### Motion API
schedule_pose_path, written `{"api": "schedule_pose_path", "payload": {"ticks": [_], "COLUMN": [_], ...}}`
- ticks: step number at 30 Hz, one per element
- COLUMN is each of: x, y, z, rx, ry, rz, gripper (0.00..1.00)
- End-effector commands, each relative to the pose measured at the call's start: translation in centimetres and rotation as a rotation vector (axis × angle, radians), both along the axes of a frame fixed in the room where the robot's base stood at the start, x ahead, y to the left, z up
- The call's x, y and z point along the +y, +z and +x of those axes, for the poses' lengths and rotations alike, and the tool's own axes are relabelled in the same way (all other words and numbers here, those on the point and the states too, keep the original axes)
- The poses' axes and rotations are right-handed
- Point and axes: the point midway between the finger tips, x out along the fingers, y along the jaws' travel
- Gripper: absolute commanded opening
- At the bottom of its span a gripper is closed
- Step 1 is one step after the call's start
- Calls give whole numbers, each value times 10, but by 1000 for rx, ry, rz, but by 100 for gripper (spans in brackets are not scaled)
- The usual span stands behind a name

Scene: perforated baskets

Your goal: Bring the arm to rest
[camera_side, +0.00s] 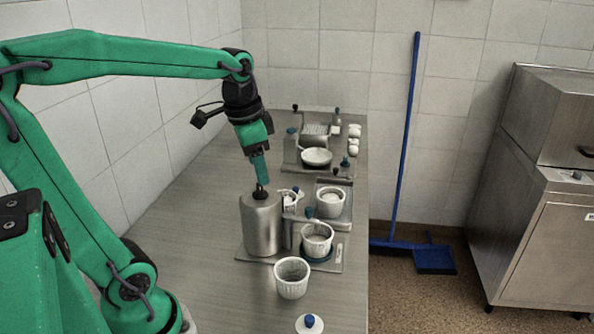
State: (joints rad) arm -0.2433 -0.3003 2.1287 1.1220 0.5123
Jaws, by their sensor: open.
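My gripper (261,184) is at the end of my green arm, pointing down. It is just above the top of a grey metal canister (262,226) that stands on the bench. I see nothing held in the gripper. My arm reaches from the left side over the bench.
The metal bench (190,245) is clear on its left side. White perforated baskets (292,279) (317,243) (330,203) stand right of and in front of the canister. A white lid with a blue knob (309,324) lies at the front. A blue broom (405,140) leans against the wall.

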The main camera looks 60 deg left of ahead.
Motion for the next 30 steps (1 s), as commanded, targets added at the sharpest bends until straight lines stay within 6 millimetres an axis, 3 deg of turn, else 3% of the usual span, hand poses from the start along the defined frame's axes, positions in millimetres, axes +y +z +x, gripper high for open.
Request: {"api": "schedule_pose_path", "payload": {"ticks": [6,15,30], "x": [-32,-63,-73], "y": [-1,-11,-18], "z": [-26,-57,-69], "rx": [-116,-258,-311], "ry": [85,196,244], "rz": [-21,-93,-135], "gripper": [58,58,58]}}
